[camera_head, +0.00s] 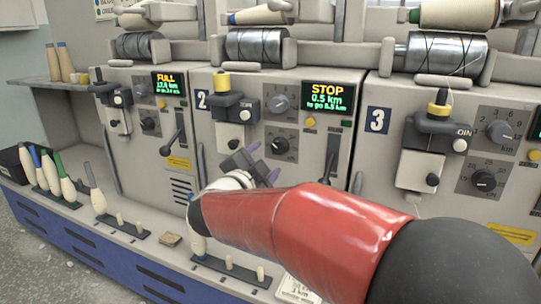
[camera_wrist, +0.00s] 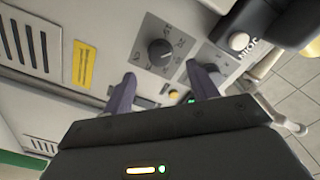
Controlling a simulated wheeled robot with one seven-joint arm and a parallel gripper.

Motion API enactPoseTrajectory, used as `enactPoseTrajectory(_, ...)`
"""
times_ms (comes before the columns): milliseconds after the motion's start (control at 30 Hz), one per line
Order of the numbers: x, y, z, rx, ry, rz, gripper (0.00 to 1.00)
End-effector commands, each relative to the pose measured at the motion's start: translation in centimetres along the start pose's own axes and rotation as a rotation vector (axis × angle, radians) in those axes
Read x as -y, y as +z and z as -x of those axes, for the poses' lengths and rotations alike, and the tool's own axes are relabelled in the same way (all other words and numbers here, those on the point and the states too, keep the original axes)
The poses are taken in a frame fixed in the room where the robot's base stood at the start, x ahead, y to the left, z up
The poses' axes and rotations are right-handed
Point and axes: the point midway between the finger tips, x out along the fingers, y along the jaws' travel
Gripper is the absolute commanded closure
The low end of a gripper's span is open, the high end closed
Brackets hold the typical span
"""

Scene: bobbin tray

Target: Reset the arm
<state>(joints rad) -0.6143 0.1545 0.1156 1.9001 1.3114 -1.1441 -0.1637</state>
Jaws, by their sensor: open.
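My gripper (camera_head: 262,161) is at the end of my red arm, in front of the middle machine panel marked 2. In the wrist view my gripper (camera_wrist: 163,92) shows its two dark fingers spread apart, with nothing between them. The panel with a black dial (camera_wrist: 165,52) lies beyond the fingertips. I cannot tell how far the fingertips are from the panel.
Bobbins (camera_head: 47,171) with coloured tips stand in a tray at the left. Pegged trays (camera_head: 231,268) lie along the ledge. Knobs and levers project from the panels.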

Motion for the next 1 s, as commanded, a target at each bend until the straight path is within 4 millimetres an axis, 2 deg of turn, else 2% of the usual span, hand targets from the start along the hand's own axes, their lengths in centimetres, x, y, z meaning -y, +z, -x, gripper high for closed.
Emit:
enactPoseTrajectory(133, 0.0, 0.0, 0.8, 0.0, 0.0, 0.0, 0.42)
enactPoseTrajectory(467, 0.2, -0.4, 0.7, 0.008, -0.011, 0.001, 0.42)
enactPoseTrajectory(633, 1.8, -3.1, 0.1, 0.117, -0.128, 0.033, 0.42)
enactPoseTrajectory(767, 2.4, -5.9, 0.9, 0.282, -0.262, 0.136, 0.42)
enactPoseTrajectory(867, 1.0, -7.5, 2.8, 0.425, -0.323, 0.259, 0.42)
enactPoseTrajectory(967, -1.9, -8.8, 5.2, 0.571, -0.335, 0.401, 0.42)
enactPoseTrajectory(1000, -3.6, -9.3, 6.4, 0.629, -0.325, 0.462, 0.42)
